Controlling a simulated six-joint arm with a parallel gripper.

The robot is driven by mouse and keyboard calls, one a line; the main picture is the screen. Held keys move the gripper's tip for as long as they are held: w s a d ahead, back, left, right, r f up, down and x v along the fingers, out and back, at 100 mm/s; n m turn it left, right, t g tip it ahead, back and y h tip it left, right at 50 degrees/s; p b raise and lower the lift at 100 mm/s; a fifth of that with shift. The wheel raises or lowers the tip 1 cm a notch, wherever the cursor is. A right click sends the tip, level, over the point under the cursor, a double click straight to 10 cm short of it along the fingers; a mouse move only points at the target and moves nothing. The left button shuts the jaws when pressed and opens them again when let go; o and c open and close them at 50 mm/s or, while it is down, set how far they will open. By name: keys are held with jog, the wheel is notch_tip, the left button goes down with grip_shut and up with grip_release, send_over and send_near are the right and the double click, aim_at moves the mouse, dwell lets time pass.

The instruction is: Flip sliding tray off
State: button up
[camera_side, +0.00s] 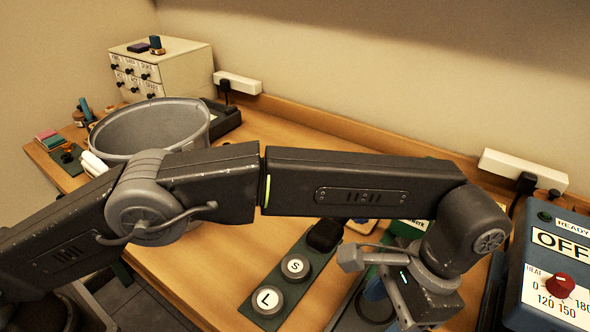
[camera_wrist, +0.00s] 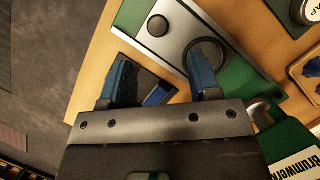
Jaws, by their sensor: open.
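My gripper (camera_wrist: 159,60) shows in the wrist view with its two blue-tipped fingers apart and nothing visible held between them. In the side view my gripper is at the lower right, partly cut by the bottom edge. Past the fingers in the wrist view is a green and silver panel (camera_wrist: 182,25) with a small dark round knob (camera_wrist: 158,26) and a larger dark round part (camera_wrist: 206,56). The right finger overlaps the panel's edge near the larger part; contact cannot be told. I cannot tell which part is the sliding tray or its switch.
A green board with L (camera_side: 267,299) and S (camera_side: 295,267) knobs lies left of my gripper. A blue box reading OFF (camera_side: 562,247) with a red knob (camera_side: 560,285) stands at right. A grey tub (camera_side: 150,125) and drawer cabinet (camera_side: 185,72) stand at the back left.

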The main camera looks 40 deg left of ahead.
jog(key=x, duration=0.7)
jog(key=shift+f, duration=0.15)
jog(key=s, duration=0.4)
jog(key=shift+s+a+f, duration=0.1)
jog(key=shift+s+f, duration=0.15)
jog(key=shift+s, duration=0.1)
jog(key=v, duration=1.3)
jog(key=a+r+n+t+h, duration=0.2)
jog(key=a+r+t+h, duration=0.1)
jog(key=a+r, duration=1.1)
jog(key=shift+r+t+h, duration=0.25)
jog(key=shift+t+h, duration=0.15)
jog(key=shift+w, duration=0.1)
